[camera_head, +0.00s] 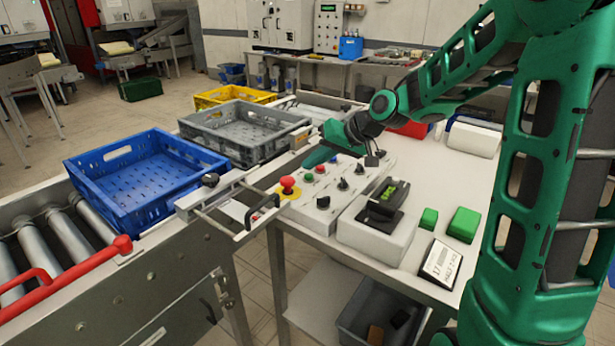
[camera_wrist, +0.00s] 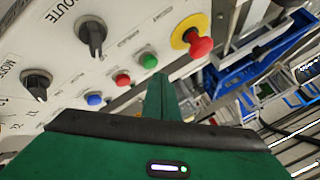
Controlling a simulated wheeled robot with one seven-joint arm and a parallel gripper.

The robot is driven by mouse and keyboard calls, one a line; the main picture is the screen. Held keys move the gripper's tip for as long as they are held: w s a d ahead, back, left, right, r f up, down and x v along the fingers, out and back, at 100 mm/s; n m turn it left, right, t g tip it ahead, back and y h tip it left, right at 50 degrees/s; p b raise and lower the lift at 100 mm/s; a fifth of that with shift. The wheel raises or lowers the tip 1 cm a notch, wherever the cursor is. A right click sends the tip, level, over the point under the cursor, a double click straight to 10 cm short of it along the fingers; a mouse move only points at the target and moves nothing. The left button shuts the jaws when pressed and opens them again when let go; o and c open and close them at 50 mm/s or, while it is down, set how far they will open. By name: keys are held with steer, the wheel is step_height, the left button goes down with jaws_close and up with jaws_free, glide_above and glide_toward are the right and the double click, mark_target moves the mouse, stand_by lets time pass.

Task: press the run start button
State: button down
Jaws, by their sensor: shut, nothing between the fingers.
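A control panel (camera_head: 335,195) stands on the bench beside the conveyor, with a row of small buttons. A green button (camera_wrist: 148,61), likely run start, sits between a red button (camera_wrist: 122,80) and the red emergency mushroom button (camera_wrist: 200,45) on its yellow ring. The small labels are too blurred to read. The green button also shows in the head view (camera_head: 308,178). My gripper (camera_wrist: 158,78) is shut and empty, its fingertips pointing at the panel close to the green button. In the head view my gripper (camera_head: 310,166) hangs just above the button row; I cannot tell whether it touches.
A blue button (camera_wrist: 94,98) and black rotary knobs (camera_wrist: 92,38) sit nearby on the panel. A blue crate (camera_head: 120,190) and a grey crate (camera_head: 235,150) stand on the conveyor left of the bench. A black handle (camera_head: 262,210) sticks up near the panel's left end.

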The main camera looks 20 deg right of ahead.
steer(key=shift+f, duration=0.8)
stand_by(1.1)
steer(key=shift+r, duration=0.85)
steer(key=shift+r, duration=2.55)
steer(key=shift+s, duration=0.1)
